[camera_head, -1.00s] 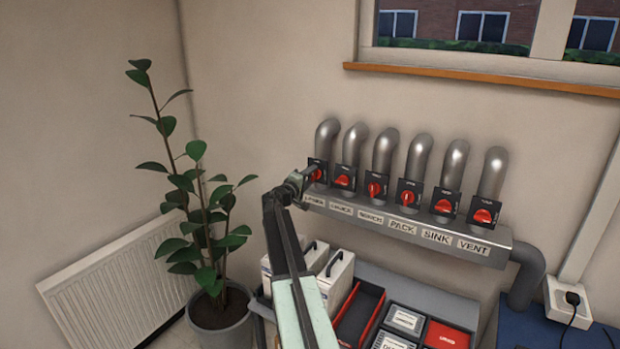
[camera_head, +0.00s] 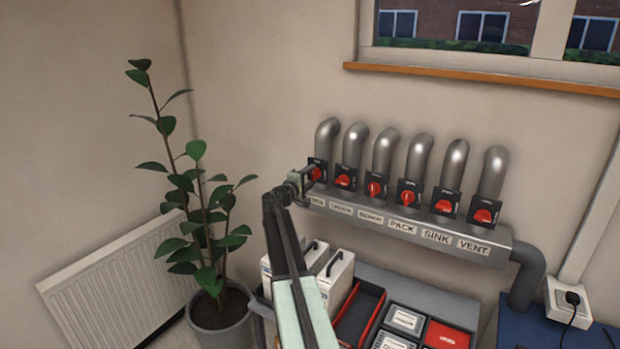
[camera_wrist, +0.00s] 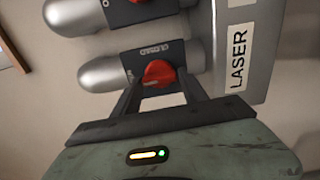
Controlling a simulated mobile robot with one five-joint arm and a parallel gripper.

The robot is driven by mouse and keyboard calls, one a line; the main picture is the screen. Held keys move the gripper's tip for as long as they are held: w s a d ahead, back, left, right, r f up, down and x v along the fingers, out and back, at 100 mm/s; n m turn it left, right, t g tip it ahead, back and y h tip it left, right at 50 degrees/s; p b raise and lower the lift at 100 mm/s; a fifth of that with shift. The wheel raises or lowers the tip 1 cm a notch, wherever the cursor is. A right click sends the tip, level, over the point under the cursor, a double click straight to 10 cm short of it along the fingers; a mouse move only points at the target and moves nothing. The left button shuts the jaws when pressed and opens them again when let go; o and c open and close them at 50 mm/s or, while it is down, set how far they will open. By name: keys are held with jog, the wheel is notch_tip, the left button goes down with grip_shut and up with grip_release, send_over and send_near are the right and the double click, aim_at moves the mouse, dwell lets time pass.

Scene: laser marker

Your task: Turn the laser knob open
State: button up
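The laser knob is red (camera_wrist: 158,74), on a dark square plate in the wrist view; the LASER label (camera_wrist: 238,58) is on the metal bar beside it. The plate carries small upside-down lettering that seems to read CLOSED (camera_wrist: 155,50). In the head view the knob (camera_head: 316,174) is the leftmost of the row, partly hidden by my gripper (camera_head: 305,175). In the wrist view my gripper's (camera_wrist: 159,84) two dark fingers are apart, one on each side of the knob. I cannot tell whether they touch it.
More red knobs, such as the neighbouring one (camera_head: 345,181), sit in a row to the right under grey pipes. The labelled metal bar (camera_head: 500,255) runs below them. A potted plant (camera_head: 205,230) stands at left; bins (camera_head: 362,312) and white cases (camera_head: 337,280) are below.

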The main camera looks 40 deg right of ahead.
jog(key=shift+o, duration=0.9)
jog(key=v, duration=0.7)
jog(key=shift+a, duration=0.35)
jog(key=shift+s, duration=0.1)
